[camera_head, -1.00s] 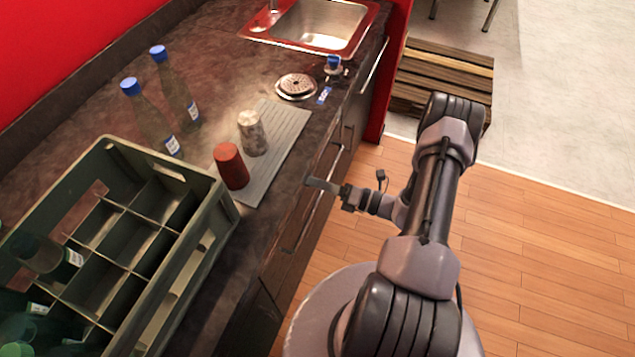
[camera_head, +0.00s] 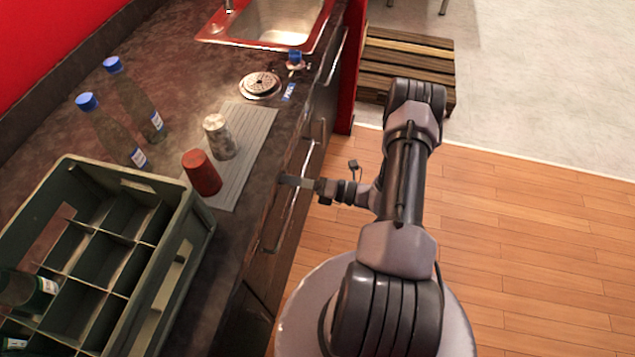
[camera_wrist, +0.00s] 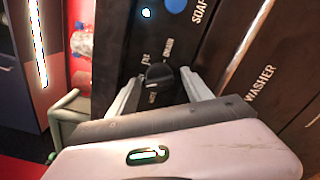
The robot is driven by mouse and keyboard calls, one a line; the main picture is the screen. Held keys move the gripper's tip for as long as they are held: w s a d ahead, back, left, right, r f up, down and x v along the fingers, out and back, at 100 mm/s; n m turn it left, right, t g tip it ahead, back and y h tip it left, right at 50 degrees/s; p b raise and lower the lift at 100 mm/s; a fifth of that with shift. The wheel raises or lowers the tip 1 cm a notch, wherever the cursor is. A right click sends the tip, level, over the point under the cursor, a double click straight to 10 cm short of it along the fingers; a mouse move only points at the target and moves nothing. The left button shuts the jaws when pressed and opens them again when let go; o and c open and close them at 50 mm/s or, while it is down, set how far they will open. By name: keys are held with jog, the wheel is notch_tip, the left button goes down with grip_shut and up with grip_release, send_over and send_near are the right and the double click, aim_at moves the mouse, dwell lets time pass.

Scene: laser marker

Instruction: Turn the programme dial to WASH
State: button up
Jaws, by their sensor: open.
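The programme dial (camera_wrist: 158,74) is a dark round knob on a black panel in the wrist view. My gripper (camera_wrist: 160,82) is open, with one pale finger on each side of the dial. I cannot tell whether the fingers touch it. The dial's pointer is too dark to read. In the head view my gripper (camera_head: 287,181) is at the front face of the counter, and the dial is not discernible there.
A blue button (camera_wrist: 175,4) and a SOAP label are above the dial; a WASHER drawer is at right. Wooden floor (camera_head: 510,220) is clear.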

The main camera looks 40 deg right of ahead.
jog(key=p+v, duration=0.2)
jog(key=v, duration=1.5)
jog(key=shift+s, duration=0.2)
jog(key=shift+d, duration=0.15)
